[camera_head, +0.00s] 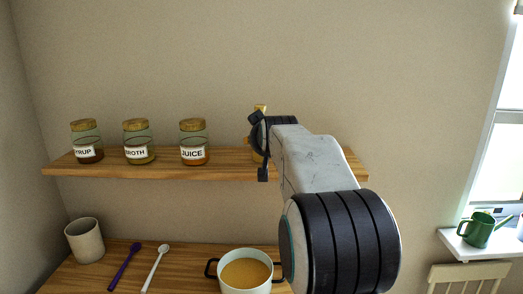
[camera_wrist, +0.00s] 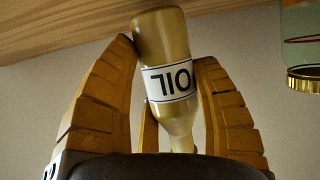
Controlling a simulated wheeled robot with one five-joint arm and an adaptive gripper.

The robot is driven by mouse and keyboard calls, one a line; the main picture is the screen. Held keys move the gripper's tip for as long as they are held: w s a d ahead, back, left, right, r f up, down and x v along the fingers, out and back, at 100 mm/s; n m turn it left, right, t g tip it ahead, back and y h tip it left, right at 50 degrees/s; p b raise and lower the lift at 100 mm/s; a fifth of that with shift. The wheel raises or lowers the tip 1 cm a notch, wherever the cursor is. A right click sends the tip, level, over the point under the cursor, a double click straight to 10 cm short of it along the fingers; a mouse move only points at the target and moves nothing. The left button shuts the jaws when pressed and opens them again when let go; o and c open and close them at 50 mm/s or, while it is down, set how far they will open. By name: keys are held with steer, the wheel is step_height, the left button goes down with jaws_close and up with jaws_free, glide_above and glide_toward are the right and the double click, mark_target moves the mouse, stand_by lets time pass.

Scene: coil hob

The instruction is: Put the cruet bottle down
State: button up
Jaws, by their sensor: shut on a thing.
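The cruet bottle (camera_wrist: 160,40) is an amber bottle with a white label reading OIL. In the wrist view it appears upside down, as the whole scene does, between the yellow-brown fingers of my gripper (camera_wrist: 165,55). My gripper is shut on it. In the wrist view the bottle's base end meets the wooden shelf (camera_wrist: 60,27) in the picture; I cannot tell whether it touches. In the head view my gripper (camera_head: 260,135) is at the right part of the shelf (camera_head: 225,172), and hides most of the bottle.
Jars labelled SYRUP (camera_head: 86,140), BROTH (camera_head: 138,141) and JUICE (camera_head: 193,142) stand on the shelf to the left. Below are a cup (camera_head: 85,241), a purple spoon (camera_head: 124,266), a white spoon (camera_head: 155,267) and a pot (camera_head: 245,284). The shelf between JUICE and my gripper is clear.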

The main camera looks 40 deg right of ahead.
steer(key=shift+f, duration=0.4)
steer(key=shift+f, duration=0.15)
steer(key=o, duration=1.2)
steer(key=shift+o, duration=0.2)
